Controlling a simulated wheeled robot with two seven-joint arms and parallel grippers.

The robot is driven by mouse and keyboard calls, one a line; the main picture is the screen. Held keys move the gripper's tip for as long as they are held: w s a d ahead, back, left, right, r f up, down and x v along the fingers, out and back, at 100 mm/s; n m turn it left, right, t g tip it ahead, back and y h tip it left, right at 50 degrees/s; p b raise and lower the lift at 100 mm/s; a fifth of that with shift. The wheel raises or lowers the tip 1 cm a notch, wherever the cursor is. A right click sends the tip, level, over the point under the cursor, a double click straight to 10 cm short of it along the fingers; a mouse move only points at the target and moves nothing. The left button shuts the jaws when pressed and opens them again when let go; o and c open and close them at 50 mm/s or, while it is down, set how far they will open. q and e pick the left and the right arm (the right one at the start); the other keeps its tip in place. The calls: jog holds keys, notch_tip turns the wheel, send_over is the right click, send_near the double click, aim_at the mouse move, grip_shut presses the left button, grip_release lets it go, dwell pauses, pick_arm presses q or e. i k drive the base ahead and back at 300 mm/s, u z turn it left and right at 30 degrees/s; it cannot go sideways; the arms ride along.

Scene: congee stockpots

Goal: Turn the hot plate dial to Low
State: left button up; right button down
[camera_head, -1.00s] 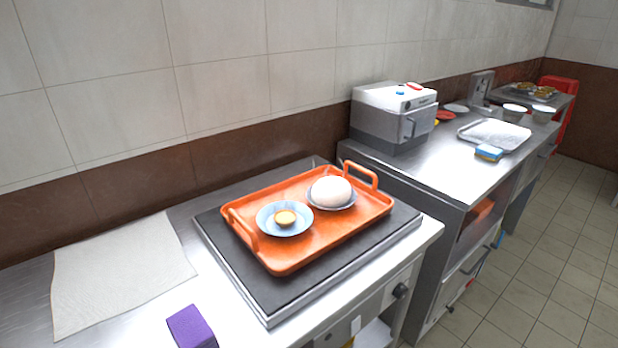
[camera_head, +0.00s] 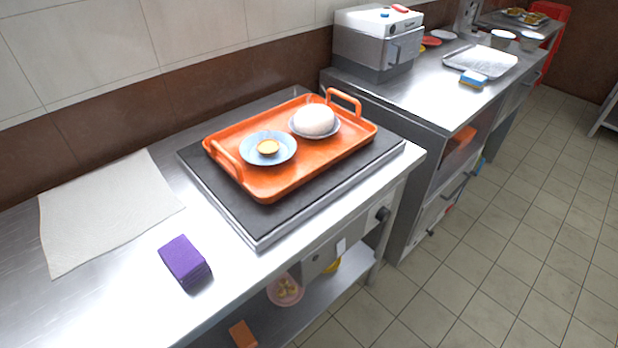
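The dial's marks are too small to read. An orange tray (camera_head: 262,188) with two handles rests on the hot plate. On it are a blue plate (camera_head: 284,157) with a small yellow tart and a bowl with a white dome-shaped bun (camera_head: 314,120). Neither of my grippers is in view.
A purple block (camera_head: 185,261) and a pale cloth (camera_head: 105,210) lie on the counter at left. A shelf below holds a pink bowl (camera_head: 285,291). At right stand a steel machine (camera_head: 376,45) and a second counter. The tiled floor (camera_head: 480,260) in front is clear.

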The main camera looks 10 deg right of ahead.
aim_at(384, 214)
jog(key=k, duration=0.5)
jog(key=z, duration=1)
jog(key=i, duration=0.7)
jog(key=u, duration=0.95)
